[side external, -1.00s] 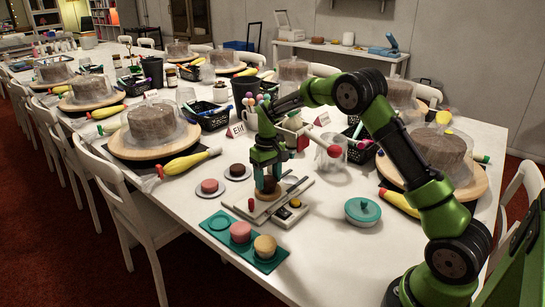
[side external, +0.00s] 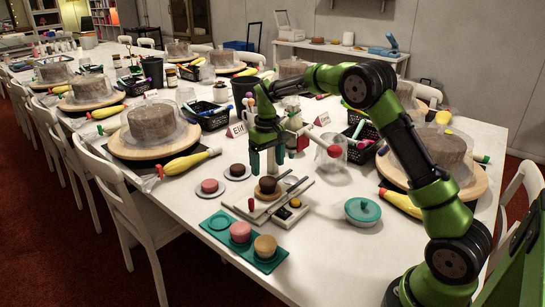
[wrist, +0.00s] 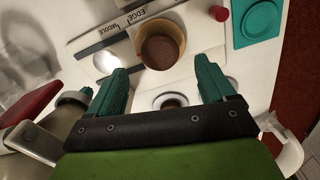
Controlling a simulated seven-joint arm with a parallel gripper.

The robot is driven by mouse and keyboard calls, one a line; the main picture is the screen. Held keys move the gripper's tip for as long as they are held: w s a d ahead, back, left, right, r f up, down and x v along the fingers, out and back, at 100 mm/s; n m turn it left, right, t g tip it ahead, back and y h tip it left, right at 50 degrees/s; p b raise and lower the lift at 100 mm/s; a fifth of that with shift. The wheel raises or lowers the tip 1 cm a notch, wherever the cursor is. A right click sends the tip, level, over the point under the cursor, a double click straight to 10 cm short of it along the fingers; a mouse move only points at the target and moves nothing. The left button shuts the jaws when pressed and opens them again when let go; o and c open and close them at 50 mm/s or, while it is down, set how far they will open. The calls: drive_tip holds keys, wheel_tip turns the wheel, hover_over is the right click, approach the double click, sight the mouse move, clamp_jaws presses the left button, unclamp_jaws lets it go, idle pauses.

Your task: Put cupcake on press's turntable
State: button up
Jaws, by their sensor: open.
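The chocolate-brown cupcake (side external: 267,185) stands upright in a tan cup on the press's turntable (side external: 258,193). In the wrist view the cupcake (wrist: 160,50) shows from above, just beyond my fingertips. The press (side external: 286,212) has a pale base, a dark slanted bar, a red knob and a yellow button; the wrist view shows "EDGE" and "MIDDLE" labels on its bar (wrist: 112,36). My gripper (side external: 265,166) is open and empty above the cupcake, apart from it. Its two teal fingers (wrist: 162,72) are spread wide in the wrist view.
A teal tray (side external: 219,226) with a pink and a tan cupcake lies in front. Two small plates with a pink cake (side external: 210,186) and a brown cake (side external: 238,170) are to the left.

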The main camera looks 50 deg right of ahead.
sight(268, 180)
drive_tip(key=s+a+r+t, duration=0.1)
drive_tip(key=s+a+r, duration=0.2)
drive_tip(key=r, duration=0.8)
drive_tip(key=s+a+r+t+y, duration=0.1)
drive_tip(key=s+a+r, duration=0.15)
drive_tip(key=s, duration=0.25)
drive_tip(key=s+a+r+t, duration=0.1)
drive_tip(key=s+a+r, duration=0.1)
drive_tip(key=s+r, duration=0.15)
drive_tip(key=s+a+f+m+t, duration=0.1)
drive_tip(key=s+a+t, duration=0.1)
drive_tip(key=s, duration=0.5)
drive_tip(key=s+a+f+t+y, duration=0.1)
drive_tip(key=s+a, duration=0.3)
drive_tip(key=s, duration=0.4)
drive_tip(key=shift+s+a+f+m+t, duration=0.15)
drive_tip(key=shift+s+f+m+t, duration=0.2)
drive_tip(key=shift+f+t, duration=0.35)
